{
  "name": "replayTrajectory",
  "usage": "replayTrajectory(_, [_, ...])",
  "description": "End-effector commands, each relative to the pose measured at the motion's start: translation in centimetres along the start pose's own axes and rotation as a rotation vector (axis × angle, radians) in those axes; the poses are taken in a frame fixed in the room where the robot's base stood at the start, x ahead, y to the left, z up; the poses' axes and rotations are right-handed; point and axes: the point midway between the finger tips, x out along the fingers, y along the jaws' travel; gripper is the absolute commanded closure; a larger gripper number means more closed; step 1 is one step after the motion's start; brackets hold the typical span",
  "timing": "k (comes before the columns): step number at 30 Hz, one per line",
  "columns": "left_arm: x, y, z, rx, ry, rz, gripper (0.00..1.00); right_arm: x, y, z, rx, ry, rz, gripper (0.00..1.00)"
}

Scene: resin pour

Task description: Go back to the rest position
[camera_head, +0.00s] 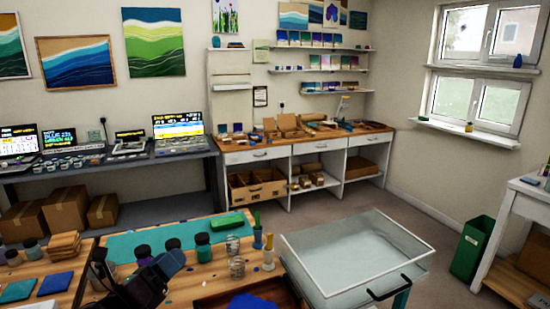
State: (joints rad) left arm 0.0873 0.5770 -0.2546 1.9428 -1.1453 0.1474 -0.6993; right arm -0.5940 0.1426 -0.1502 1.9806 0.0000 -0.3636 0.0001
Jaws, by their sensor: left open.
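My left gripper (135,278) is black and shows at the bottom left, low over the near worktable (80,285). It is open, and I see nothing held between its fingers. Dark-lidded jars (203,247) stand on the teal mat (150,238) just beyond it, and the gripper partly covers this row. My right gripper is not in view.
A clear-topped box with a black handle (355,255) stands right of the worktable. A wooden tray with blue inside (250,295) lies at the front edge. A green bin (472,248) stands at the right. Grey floor (415,215) is free between the box and the back workbench.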

Motion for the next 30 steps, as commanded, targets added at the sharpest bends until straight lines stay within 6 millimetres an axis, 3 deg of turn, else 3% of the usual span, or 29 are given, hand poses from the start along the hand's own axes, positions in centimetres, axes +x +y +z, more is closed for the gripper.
replayTrajectory(7, [-5.6,1.9,0.7,-0.566,-0.373,0.252,0.13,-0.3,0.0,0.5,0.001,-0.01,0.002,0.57])
replayTrajectory(11, [-9.5,3.4,-0.3,-0.855,-0.556,0.408,0.13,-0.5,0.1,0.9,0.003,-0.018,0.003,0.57])
replayTrajectory(16, [-15.4,4.7,-3.1,-1.212,-0.787,0.636,0.13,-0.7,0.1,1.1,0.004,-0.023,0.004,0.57])
replayTrajectory(21, [-21.4,4.3,-7.4,-1.537,-1.003,0.893,0.13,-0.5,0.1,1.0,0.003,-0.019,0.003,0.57])
replayTrajectory(24, [-24.2,3.3,-9.7,-1.681,-1.102,1.031,0.13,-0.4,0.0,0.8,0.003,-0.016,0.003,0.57])
replayTrajectory(30, [-27.7,1.2,-12.8,-1.848,-1.223,1.23,0.13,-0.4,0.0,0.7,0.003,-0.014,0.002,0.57])
